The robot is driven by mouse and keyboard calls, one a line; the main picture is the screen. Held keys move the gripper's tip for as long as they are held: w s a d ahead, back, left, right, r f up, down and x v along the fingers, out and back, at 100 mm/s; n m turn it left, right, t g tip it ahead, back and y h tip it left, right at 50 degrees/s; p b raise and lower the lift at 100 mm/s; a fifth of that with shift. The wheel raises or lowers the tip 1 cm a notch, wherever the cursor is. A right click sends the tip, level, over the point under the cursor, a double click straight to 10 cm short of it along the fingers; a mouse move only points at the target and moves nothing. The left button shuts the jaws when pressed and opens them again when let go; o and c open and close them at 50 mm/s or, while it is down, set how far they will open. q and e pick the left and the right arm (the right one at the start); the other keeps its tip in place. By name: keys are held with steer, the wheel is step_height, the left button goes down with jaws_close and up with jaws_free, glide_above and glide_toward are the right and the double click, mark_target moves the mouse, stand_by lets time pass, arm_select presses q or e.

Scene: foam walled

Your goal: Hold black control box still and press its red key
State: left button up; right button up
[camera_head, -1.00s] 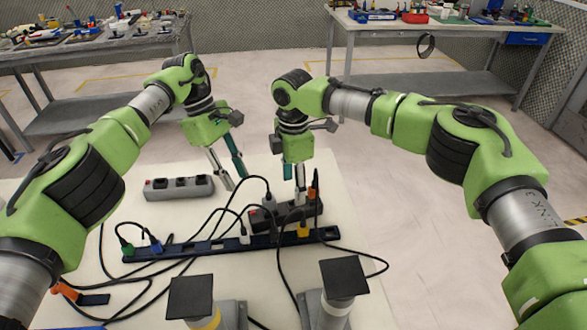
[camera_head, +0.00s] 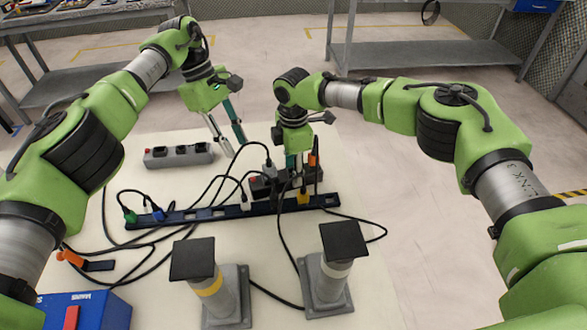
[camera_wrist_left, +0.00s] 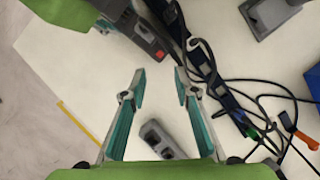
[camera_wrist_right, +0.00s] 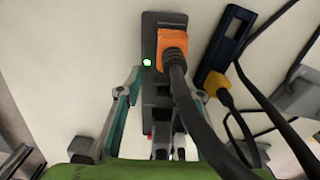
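The black control box (camera_head: 311,180) lies on the table behind a dark blue power strip. Its red key (camera_wrist_left: 160,54) shows near one end in the left wrist view. My right gripper (camera_head: 291,172) is down at the box. In the right wrist view its fingers (camera_wrist_right: 168,82) stand spread on either side of the box (camera_wrist_right: 165,20); firm contact cannot be told. An orange plug (camera_wrist_right: 172,42) sits in the box beside a green light. My left gripper (camera_head: 226,145) is open and empty, left of the box; it also shows in the left wrist view (camera_wrist_left: 159,73).
A grey socket box (camera_head: 178,155) with a red button lies left. The power strip (camera_head: 215,214) carries several plugs; loose black cables run around it. Two grey stands (camera_head: 228,290) (camera_head: 325,285) are in front. A blue box (camera_head: 95,310) is at the near left.

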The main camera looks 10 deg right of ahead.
arm_select(q)
jaws_close()
stand_by(1.1)
